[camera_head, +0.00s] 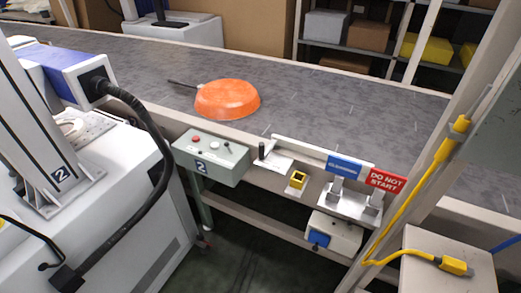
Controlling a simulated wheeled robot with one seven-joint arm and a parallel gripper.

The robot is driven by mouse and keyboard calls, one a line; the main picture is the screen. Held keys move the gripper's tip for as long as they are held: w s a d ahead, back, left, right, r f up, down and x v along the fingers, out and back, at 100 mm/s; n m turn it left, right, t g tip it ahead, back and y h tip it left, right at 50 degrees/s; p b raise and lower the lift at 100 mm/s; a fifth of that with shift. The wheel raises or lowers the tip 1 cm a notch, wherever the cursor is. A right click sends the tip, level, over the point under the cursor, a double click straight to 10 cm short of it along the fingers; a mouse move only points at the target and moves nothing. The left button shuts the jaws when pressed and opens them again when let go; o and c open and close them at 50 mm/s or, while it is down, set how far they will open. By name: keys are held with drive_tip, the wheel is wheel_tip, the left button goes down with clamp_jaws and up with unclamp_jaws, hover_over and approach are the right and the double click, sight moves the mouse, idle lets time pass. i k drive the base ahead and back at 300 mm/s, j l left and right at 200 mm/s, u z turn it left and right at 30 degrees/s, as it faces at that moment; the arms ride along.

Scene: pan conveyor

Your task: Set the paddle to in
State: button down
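A long pale bar (310,150), which looks like the paddle, lies along the near edge of the conveyor (330,108). At its left end is a white plate with a short upright black handle (262,150). The bar appears to run alongside the belt rather than across it; I cannot tell its exact setting. An orange pan (227,99) lies upside down on the belt, up and left of the bar, its dark handle pointing left. My gripper is not in view.
A grey control box (212,158) marked 2 has a red button. A yellow-rimmed block (297,180), a blue sign (344,167) and a red "DO NOT START" sign (386,181) stand to its right. A post with a yellow cable (440,150) and a white machine (110,210) flank the edge.

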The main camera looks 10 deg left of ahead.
sight(304, 148)
drive_tip(key=i+j+z, duration=0.1)
drive_tip(key=j, duration=0.3)
drive_tip(key=i+j+z, duration=0.1)
drive_tip(key=j, duration=0.35)
drive_tip(key=i+j+z, duration=0.1)
drive_tip(key=j, duration=0.3)
